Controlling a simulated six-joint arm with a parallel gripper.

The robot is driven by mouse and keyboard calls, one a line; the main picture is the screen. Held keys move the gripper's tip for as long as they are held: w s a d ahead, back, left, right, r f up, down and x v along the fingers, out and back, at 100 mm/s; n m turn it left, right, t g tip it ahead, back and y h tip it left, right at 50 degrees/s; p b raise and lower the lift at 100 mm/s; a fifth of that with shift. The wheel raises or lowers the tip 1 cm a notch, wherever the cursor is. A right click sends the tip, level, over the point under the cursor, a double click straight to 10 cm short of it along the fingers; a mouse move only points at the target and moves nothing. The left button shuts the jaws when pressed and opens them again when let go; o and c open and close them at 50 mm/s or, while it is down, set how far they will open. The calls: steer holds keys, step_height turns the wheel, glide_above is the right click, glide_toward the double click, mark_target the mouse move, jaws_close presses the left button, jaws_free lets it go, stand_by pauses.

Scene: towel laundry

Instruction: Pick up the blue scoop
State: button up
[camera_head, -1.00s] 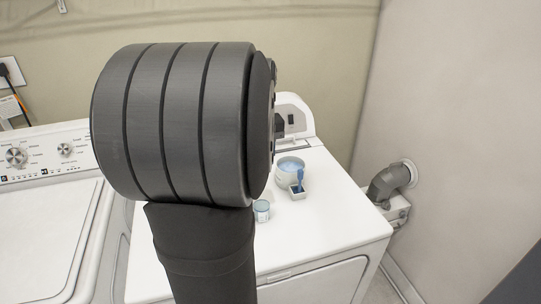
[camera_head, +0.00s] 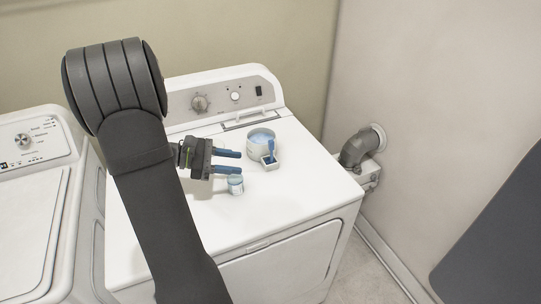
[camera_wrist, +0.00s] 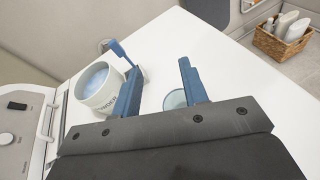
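The blue scoop (camera_head: 270,147) has its handle upright at the front right of a white tub (camera_head: 250,146) of blue powder, on top of the white machine. The fingers also show in the wrist view (camera_wrist: 160,70), with the left one overlapping the tub's edge.
The machine's top (camera_head: 290,195) is clear to the right and front. A control panel (camera_head: 222,97) rises behind. A second machine (camera_head: 35,225) stands left. A grey duct (camera_head: 358,150) is at the right wall.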

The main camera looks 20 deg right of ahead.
steer(key=w+a+n+t+h, duration=0.3)
steer(key=n+t+h, duration=0.1)
steer(key=n, duration=0.1)
glide_toward(269, 145)
steer(key=d, duration=0.5)
steer(key=shift+s+d+r, duration=0.15)
steer(key=shift+d+r, duration=0.05)
steer(key=shift+r, duration=0.1)
steer(key=shift+w+d+f, duration=0.1)
steer(key=shift+d+f, duration=0.05)
steer(key=shift+d, duration=1.2)
steer(key=shift+w+d+f, duration=0.1)
steer(key=shift+d, duration=1.25)
jaws_close()
